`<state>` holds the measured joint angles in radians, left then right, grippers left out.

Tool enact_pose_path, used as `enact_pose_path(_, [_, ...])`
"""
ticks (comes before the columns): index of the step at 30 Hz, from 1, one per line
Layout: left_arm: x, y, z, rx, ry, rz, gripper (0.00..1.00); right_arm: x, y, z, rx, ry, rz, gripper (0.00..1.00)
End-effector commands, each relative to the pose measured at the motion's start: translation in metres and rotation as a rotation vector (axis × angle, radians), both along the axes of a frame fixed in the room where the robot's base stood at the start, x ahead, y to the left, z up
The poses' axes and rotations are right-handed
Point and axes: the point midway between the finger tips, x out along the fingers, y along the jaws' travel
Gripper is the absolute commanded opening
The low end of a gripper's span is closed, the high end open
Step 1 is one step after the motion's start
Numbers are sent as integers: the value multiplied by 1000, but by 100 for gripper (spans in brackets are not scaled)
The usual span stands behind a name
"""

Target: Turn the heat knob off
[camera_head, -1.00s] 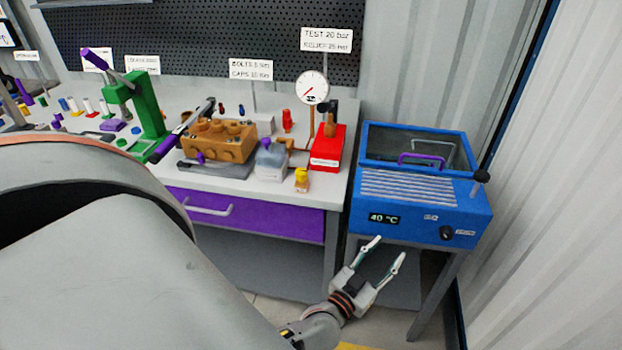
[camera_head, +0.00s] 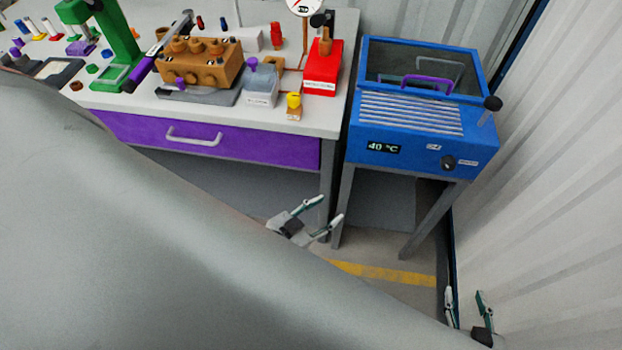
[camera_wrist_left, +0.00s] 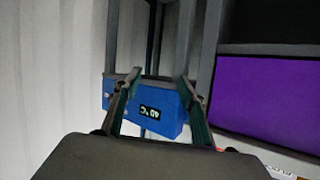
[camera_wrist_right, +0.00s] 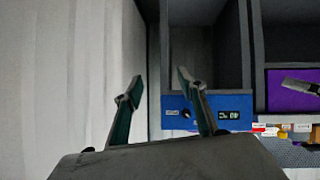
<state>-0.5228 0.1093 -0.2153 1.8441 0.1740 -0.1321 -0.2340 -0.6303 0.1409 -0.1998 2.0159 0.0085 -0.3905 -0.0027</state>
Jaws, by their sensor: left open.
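The heat knob (camera_head: 449,163) is a small black knob on the front panel of the blue heater (camera_head: 478,157). Its setting is too small to read. The display (camera_head: 384,147) left of it reads 40 °C. My left gripper (camera_head: 331,207) is open and empty, below and left of the heater front, apart from it. My right gripper (camera_head: 464,292) is open and empty at the lower right, well below the knob. The left wrist view shows the display (camera_wrist_left: 149,112) upside down between the fingers. The right wrist view shows the knob (camera_wrist_right: 186,113) upside down, near a finger.
A ribbed wall (camera_head: 560,170) stands close on the right. The workbench with a purple drawer (camera_head: 230,147) is left of the heater. A black-ended lever (camera_head: 492,104) sticks up at the heater's right side. Grey legs (camera_head: 430,220) support the heater. My own arm covers the lower left.

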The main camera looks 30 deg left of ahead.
Motion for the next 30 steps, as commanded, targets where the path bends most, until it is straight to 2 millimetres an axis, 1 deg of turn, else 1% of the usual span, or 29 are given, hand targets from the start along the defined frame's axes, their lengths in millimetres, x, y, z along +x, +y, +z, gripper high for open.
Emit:
enact_pose_path(3, [-8, 1, -4, 10, 26, -3, 42, 0, 0, 0, 0, 0, 0, 40])
enact_pose_path(6, [-12, 2, -6, 14, 36, -4, 42, 0, 0, 0, 0, 0, 0, 40])
enact_pose_path(17, [-15, 3, -7, 17, 47, -5, 42, 0, 0, -1, 1, 1, -1, 40])
enact_pose_path(20, [-35, 7, -16, 42, 105, -7, 42, -5, 2, -8, 12, 16, -2, 40])
enact_pose_path(21, [-45, 10, -20, 55, 135, -5, 42, -9, 3, -13, 19, 27, -3, 40])
enact_pose_path(24, [-62, 17, -27, 80, 189, 3, 42, -20, 7, -27, 32, 56, -2, 40])
enact_pose_path(27, [-65, 19, -28, 85, 202, 8, 42, -28, 9, -36, 38, 74, -3, 40])
enact_pose_path(30, [-65, 19, -28, 84, 201, 8, 42, -29, 9, -38, 38, 78, -2, 40])
